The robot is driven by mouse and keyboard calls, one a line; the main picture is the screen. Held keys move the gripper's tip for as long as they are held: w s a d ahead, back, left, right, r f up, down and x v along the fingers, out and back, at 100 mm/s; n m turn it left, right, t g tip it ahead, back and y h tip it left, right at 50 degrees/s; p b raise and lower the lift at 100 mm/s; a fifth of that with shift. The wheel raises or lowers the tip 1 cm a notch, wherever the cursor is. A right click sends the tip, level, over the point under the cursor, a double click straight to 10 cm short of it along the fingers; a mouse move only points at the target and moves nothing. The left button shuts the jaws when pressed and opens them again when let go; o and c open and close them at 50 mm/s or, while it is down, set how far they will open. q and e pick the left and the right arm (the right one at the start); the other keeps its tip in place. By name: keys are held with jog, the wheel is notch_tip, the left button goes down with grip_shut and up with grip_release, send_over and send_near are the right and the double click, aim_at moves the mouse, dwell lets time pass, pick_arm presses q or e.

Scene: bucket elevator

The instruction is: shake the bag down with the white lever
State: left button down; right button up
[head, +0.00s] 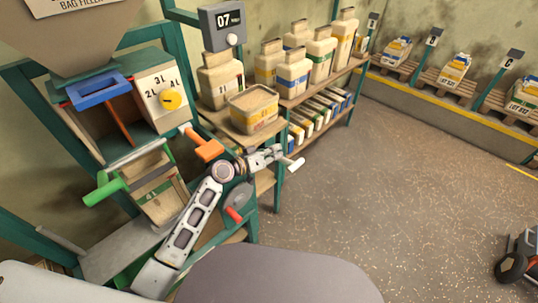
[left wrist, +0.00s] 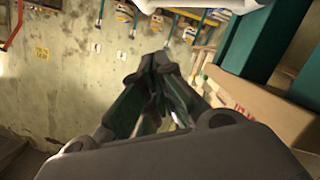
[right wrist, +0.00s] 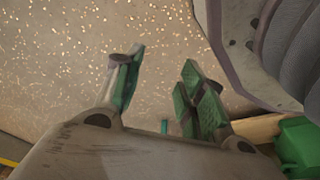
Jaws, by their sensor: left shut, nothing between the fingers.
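The white lever (head: 295,165) sticks out to the right of the bag filler's frame in the head view. My left gripper (head: 270,156) is just left of its white end; whether they touch I cannot tell. In the left wrist view the left gripper's fingers (left wrist: 158,62) are closed together with nothing between them. A beige bag (head: 163,195) stands upright under the filler, behind my left forearm's left side. My right gripper (right wrist: 163,65) is open and empty over the floor in the right wrist view and is out of the head view.
The filler carries a blue handle (head: 98,92), a yellow dial (head: 171,99), an orange handle (head: 209,150), a green handle (head: 104,189) and a red lever (head: 234,215).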

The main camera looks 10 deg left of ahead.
aim_at(282, 160)
pick_arm(q)
jog(key=w+d+f, duration=0.2)
jog(key=d+f, duration=0.2)
jog(key=d, duration=0.1)
jog(key=shift+f+b, duration=0.15)
jog(key=shift+b, duration=0.25)
pick_arm(e)
jog(key=shift+w+a+r, duration=0.1)
jog(key=shift+a+r, duration=0.15)
jog(key=shift+r, duration=0.3)
jog(key=shift+w+a+r, duration=0.1)
jog(key=shift+a+r, duration=0.1)
jog(key=shift+r, duration=0.3)
jog(key=shift+w+r, duration=0.1)
jog(key=shift+w, duration=0.1)
pick_arm(q)
jog(key=shift+s+f, duration=0.1)
jog(key=shift+f, duration=0.05)
